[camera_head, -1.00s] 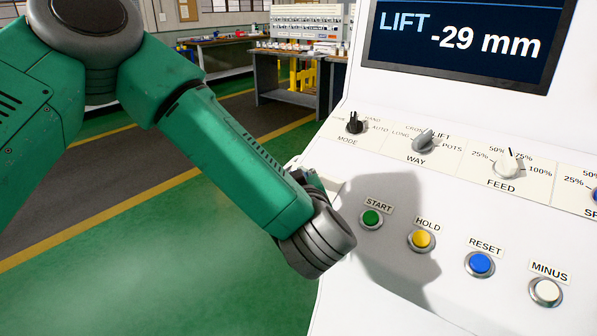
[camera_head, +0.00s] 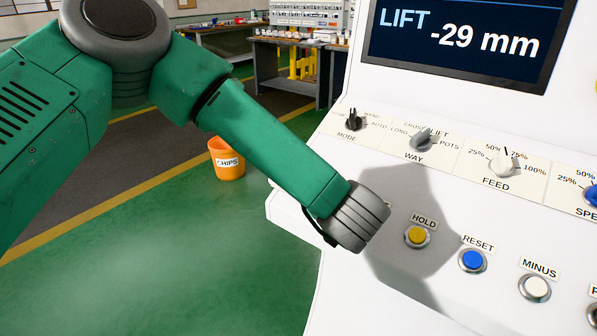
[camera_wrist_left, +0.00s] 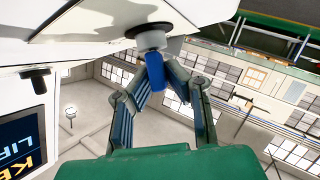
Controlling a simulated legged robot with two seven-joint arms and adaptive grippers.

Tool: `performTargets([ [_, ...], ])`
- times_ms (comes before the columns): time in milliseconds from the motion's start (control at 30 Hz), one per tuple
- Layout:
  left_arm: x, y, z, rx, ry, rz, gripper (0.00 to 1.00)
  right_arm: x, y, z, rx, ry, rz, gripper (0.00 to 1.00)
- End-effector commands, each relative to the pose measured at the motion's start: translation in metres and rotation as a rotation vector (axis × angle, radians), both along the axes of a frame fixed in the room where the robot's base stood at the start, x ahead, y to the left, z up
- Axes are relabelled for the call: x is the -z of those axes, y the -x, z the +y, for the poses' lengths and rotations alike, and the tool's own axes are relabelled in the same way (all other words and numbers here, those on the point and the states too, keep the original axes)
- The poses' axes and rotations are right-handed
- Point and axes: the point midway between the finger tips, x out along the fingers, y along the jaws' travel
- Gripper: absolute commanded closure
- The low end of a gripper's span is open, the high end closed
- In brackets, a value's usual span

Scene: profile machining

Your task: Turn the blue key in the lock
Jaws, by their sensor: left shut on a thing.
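The key's tip is in the lock and cannot be seen. In the head view my left arm reaches in to the console's left edge; its gripper and the key are hidden there. My right gripper is in neither view.
The white console carries knobs, a yellow HOLD button (camera_head: 417,236), a blue RESET button (camera_head: 472,260) and a white MINUS button (camera_head: 536,287). A screen (camera_head: 465,40) reads LIFT -29 mm. An orange CHIPS bin (camera_head: 227,160) stands on the floor beyond my arm.

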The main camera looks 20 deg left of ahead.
Motion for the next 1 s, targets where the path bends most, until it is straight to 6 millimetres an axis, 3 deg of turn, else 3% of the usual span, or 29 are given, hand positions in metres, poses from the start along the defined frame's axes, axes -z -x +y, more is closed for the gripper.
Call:
performTargets([
  [167,0.003,0.002,0.000,-0.023,0.010,0.017,1.00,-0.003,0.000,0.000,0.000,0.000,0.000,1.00],
  [500,0.001,0.001,-0.001,-0.233,0.114,0.053,1.00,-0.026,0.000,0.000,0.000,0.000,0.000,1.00],
  [1000,0.002,0.002,0.000,-0.290,0.141,0.063,1.00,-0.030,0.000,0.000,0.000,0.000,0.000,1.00],
])
